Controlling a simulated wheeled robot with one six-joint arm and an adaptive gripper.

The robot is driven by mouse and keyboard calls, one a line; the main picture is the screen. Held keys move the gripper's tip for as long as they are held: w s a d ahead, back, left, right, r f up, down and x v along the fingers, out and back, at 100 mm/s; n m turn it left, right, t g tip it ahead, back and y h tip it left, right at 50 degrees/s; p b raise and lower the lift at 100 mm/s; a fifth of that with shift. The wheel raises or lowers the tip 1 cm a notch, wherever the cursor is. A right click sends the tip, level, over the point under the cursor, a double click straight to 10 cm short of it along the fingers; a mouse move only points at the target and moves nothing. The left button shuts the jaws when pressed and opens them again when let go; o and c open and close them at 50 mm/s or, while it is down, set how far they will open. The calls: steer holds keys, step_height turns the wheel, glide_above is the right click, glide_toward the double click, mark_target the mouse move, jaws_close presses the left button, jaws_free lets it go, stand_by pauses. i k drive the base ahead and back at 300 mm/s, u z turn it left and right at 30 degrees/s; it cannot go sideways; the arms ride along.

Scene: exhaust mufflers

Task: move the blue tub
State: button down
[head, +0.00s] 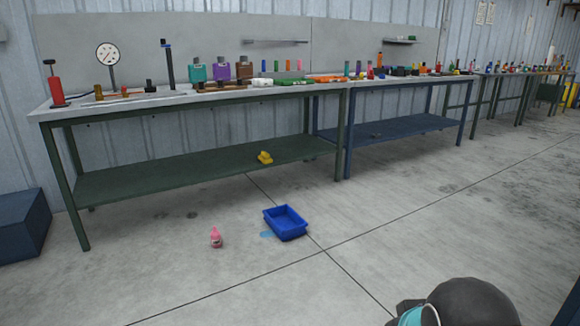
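The blue tub (286,229) is an open, rectangular, shallow box on the concrete floor, in front of the benches and near the middle of the picture. It sits upright and looks empty. A light blue patch (267,234) shows on the floor at its left edge. Part of my arm shows at the bottom right, in dark grey and teal. My gripper is not in view, so its state does not show.
A pink bottle (216,238) stands on the floor left of the tub. A green-legged bench (200,166) with a yellow item (265,158) on its lower shelf stands behind. A dark blue box (22,226) is at far left. The floor in front is clear.

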mark_target(285, 224)
steer(key=z, duration=0.05)
steer(key=i, duration=2.15)
steer(key=u, duration=0.7)
steer(key=i, duration=1.2)
steer(key=u, duration=0.3)
